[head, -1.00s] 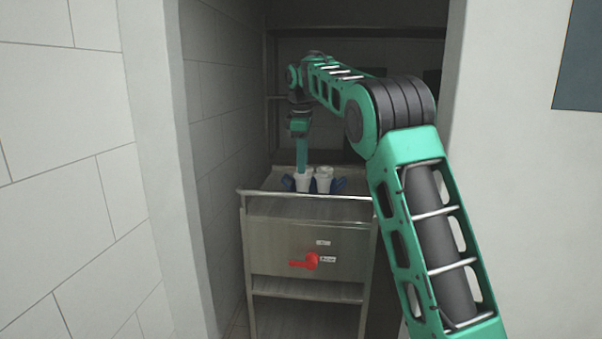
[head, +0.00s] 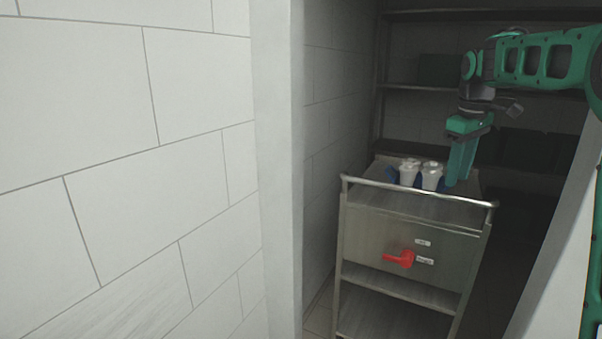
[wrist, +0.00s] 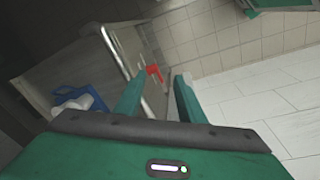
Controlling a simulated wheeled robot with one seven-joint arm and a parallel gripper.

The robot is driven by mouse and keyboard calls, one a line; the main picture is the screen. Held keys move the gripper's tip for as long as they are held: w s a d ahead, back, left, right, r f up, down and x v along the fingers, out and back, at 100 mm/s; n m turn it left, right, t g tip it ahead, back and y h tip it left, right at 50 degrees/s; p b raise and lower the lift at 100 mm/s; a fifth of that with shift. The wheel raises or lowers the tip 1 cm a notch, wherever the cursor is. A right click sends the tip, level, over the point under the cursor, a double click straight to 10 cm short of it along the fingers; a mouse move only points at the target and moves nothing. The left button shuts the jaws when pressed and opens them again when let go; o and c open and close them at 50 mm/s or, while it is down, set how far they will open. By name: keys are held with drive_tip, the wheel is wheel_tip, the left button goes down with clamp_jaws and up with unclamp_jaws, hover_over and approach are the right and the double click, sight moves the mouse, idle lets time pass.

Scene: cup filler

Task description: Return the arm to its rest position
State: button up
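My gripper (head: 461,165) hangs with its fingers down, just right of the white cups (head: 420,175) in the head view. In the wrist view its two green fingers (wrist: 158,92) stand apart with nothing between them, so it is open and empty. The white cups stand in a blue holder (head: 392,174) on the top of a metal cart (head: 410,205). The cups and blue holder (wrist: 70,90) also show at the left of the wrist view, apart from the fingers. My arm reaches in from the right; part of it is out of view.
A red handle (head: 400,258) is on the cart's front. Dark shelves (head: 430,88) stand behind the cart. A white wall edge (head: 278,160) rises on the left and another wall (head: 555,245) on the right. Bare tiled floor (wrist: 240,100) shows in the wrist view.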

drive_tip(key=s+f+m, duration=0.4)
drive_tip(key=s+f, duration=0.2)
drive_tip(key=s, duration=0.7)
drive_tip(key=s+f+m+g, duration=0.1)
drive_tip(key=s+f+m, duration=0.3)
drive_tip(key=s, duration=0.9)
drive_tip(key=s+f+m, duration=0.4)
drive_tip(key=s+f, duration=0.3)
drive_tip(key=s, duration=0.7)
drive_tip(key=shift+d+f+m+g+y, duration=0.3)
drive_tip(key=shift+f+g+y, duration=0.1)
drive_tip(key=shift+s, duration=0.1)
drive_tip(key=shift+w+f, duration=0.25)
drive_tip(key=shift+w, duration=0.35)
drive_tip(key=shift+c, duration=0.6)
drive_tip(key=shift+d, duration=0.1)
